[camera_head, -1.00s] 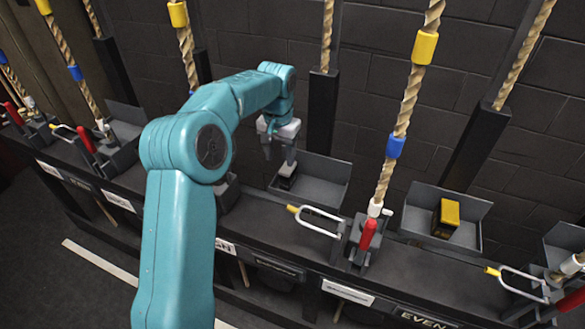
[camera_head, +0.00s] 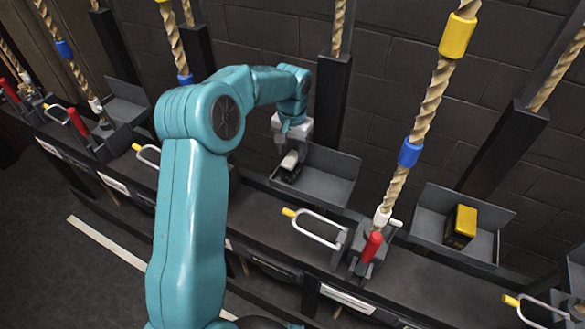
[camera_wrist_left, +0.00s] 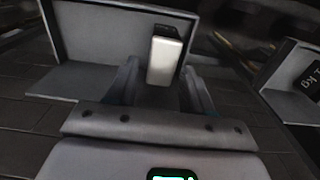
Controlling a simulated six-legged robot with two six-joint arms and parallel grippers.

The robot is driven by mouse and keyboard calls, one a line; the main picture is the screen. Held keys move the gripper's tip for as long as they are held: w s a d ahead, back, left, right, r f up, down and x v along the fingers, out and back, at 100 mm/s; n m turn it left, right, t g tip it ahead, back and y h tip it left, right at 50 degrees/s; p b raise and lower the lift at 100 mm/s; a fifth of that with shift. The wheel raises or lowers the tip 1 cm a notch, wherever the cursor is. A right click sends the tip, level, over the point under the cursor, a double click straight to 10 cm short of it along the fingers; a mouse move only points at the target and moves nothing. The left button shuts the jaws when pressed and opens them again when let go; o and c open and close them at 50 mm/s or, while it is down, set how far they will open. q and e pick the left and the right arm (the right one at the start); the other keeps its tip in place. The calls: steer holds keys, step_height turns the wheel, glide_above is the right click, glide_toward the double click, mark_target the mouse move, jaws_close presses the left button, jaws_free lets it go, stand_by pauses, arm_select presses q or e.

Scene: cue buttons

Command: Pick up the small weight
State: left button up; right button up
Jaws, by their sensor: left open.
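The small weight, a dark block with a pale top (camera_head: 290,160), sits in a grey open tray (camera_head: 335,187) below my left gripper (camera_head: 290,146). In the left wrist view the weight (camera_wrist_left: 166,58) shows its pale face between the two fingers, in front of the tray wall (camera_wrist_left: 95,35). My left gripper is open, with the fingers either side of the weight in that picture. I cannot tell whether they touch it. Part of the weight is hidden by the gripper in the head view. My right gripper is not in view.
A larger black weight with a yellow top (camera_head: 462,224) sits in another tray (camera_head: 427,200) at the right. A rope (camera_head: 430,115) hangs over a red-handled clamp (camera_head: 371,246), beside a white looped lever (camera_head: 318,228). A dark brick wall stands behind.

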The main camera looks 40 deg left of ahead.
mark_target(292, 159)
arm_select(q)
step_height(292, 159, down, 4)
steer(key=shift+r, duration=0.25)
steer(key=f, duration=0.2)
steer(key=f+b, duration=0.1)
steer(key=f, duration=0.2)
steer(key=shift+w+a, duration=0.1)
steer(key=shift+a, duration=0.1)
steer(key=shift+r, duration=0.1)
jaws_close()
steer(key=shift+r, duration=0.1)
